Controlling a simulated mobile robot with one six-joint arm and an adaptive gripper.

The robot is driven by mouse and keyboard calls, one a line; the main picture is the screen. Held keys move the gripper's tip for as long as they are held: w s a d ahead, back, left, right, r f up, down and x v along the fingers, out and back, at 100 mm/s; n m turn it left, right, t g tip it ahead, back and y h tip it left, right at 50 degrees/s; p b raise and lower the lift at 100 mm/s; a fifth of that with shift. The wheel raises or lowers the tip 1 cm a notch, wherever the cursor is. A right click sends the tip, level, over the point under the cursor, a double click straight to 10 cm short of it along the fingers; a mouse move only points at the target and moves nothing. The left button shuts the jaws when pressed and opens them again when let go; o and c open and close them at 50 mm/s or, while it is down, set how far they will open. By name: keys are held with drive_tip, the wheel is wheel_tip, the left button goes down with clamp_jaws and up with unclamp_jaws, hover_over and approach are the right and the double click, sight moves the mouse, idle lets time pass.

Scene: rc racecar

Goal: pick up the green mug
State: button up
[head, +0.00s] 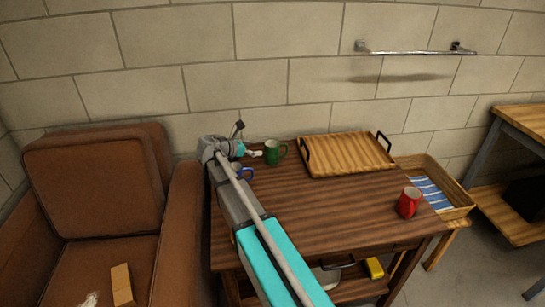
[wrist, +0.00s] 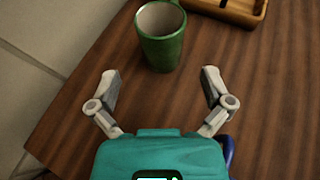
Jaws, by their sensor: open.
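The green mug (head: 272,152) stands upright on the wooden table (head: 320,215), near its back left corner. In the wrist view the green mug (wrist: 161,38) is just ahead of my gripper (wrist: 158,78). The two fingers are spread apart with nothing between them. The mug sits beyond the fingertips, roughly centred between them. In the head view my gripper (head: 256,152) is close to the left side of the mug. Whether it touches the mug cannot be told there.
A blue mug (head: 243,172) is partly hidden by my arm; a blue edge (wrist: 229,150) shows beside my gripper. A wooden tray (head: 345,155) lies right of the green mug. A red mug (head: 409,202) stands at the table's right. A brown armchair (head: 95,190) is left, the wall behind.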

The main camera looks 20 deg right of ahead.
sight(266, 148)
drive_tip(key=shift+b+x, duration=0.55)
drive_tip(key=shift+x, duration=1.5)
drive_tip(key=shift+b+x, duration=1.05)
drive_tip(key=shift+x, duration=1.7)
drive_tip(key=c, duration=1.1)
drive_tip(key=shift+c, duration=0.2)
drive_tip(key=shift+r, duration=0.25)
